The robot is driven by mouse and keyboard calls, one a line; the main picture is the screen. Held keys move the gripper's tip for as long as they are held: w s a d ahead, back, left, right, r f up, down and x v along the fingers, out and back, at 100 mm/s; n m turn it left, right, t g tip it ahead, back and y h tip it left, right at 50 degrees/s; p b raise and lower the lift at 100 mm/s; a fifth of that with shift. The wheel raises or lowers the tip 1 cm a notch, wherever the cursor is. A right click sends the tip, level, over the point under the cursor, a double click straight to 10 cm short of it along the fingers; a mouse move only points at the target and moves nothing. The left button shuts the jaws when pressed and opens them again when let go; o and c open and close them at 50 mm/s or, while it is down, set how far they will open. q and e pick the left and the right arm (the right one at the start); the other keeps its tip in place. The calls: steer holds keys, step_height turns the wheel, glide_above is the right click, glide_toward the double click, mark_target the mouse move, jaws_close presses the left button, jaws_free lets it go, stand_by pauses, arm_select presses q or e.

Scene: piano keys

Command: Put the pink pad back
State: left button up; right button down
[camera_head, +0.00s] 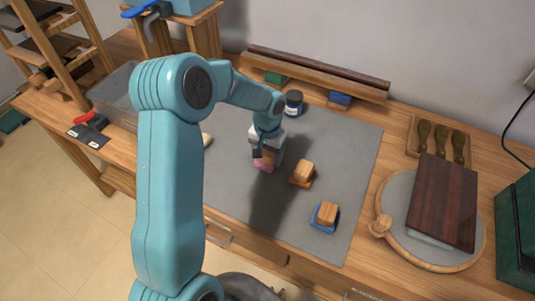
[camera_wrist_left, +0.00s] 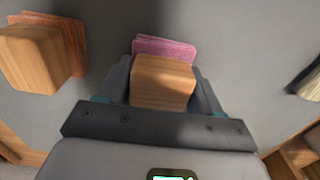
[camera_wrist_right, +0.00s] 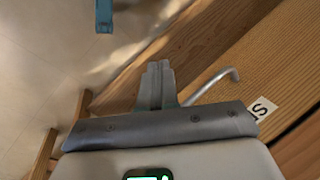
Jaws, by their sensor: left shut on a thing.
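The pink pad (camera_head: 263,165) has a wooden block handle (camera_wrist_left: 162,82) on it. In the head view it is over the middle of the grey mat (camera_head: 228,180), and it also shows in the left wrist view (camera_wrist_left: 166,46). My left gripper (camera_head: 266,153) points down and is shut on the wooden handle, one finger on each side. I cannot tell whether the pad touches the mat. My right gripper (camera_wrist_right: 156,87) shows only in the right wrist view, shut and empty near a metal handle at the bench's front.
An orange pad with a wooden block (camera_head: 302,174) and a blue one (camera_head: 326,215) lie to the right on the mat. A dark jar (camera_head: 293,103) stands behind, before a wooden rack (camera_head: 315,80) with green and blue items below. A round board (camera_head: 440,256) is further right.

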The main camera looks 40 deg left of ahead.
arm_select(q)
steer(key=shift+s+r, duration=0.1)
steer(key=shift+f, duration=0.2)
steer(key=o, duration=0.9)
steer(key=shift+o, duration=0.2)
steer(key=shift+r, duration=0.1)
steer(key=shift+r, duration=0.3)
step_height(320, 180, up, 11)
steer(key=shift+f, duration=0.1)
steer(key=shift+r, duration=0.4)
